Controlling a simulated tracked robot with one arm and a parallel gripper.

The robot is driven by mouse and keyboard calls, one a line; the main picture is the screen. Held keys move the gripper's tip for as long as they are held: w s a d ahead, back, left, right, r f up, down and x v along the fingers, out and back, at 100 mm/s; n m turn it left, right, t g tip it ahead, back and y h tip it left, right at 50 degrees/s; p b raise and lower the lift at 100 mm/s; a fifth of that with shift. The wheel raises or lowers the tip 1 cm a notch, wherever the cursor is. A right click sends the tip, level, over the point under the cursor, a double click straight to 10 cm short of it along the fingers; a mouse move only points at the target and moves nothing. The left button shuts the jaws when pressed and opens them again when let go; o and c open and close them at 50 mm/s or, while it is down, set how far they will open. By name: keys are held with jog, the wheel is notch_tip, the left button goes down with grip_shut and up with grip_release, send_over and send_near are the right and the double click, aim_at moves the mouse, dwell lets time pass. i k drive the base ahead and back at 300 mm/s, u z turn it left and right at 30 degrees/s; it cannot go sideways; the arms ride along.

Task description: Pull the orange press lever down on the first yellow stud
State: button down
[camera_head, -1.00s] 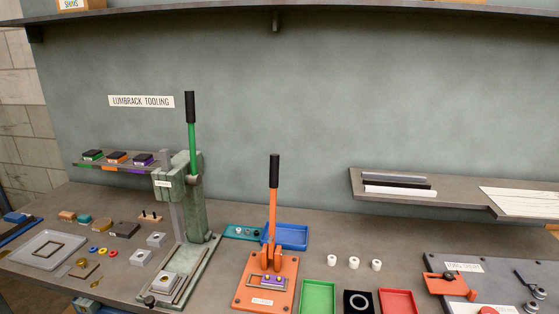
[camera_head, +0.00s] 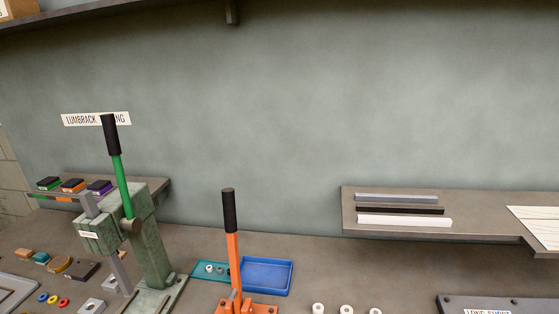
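The orange press lever (camera_head: 234,262) stands upright with a black grip (camera_head: 229,211) at its top, left of centre in the lower part of the view. Its orange base (camera_head: 249,309) shows only at the bottom edge, and the rest is cut off. The yellow studs are out of the frame now. My gripper does not show in this view.
A green press (camera_head: 152,245) with a raised green lever (camera_head: 122,185) stands to the left. Behind the orange lever lie a blue tray (camera_head: 266,277) and a teal tray (camera_head: 208,271). A wall shelf (camera_head: 348,216) with several bars juts out at right. Several white rings (camera_head: 347,310) lie at the bottom.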

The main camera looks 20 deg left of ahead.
aim_at(228, 201)
jog(key=u, duration=0.15)
jog(key=i, duration=1.2)
jog(key=u, duration=0.6)
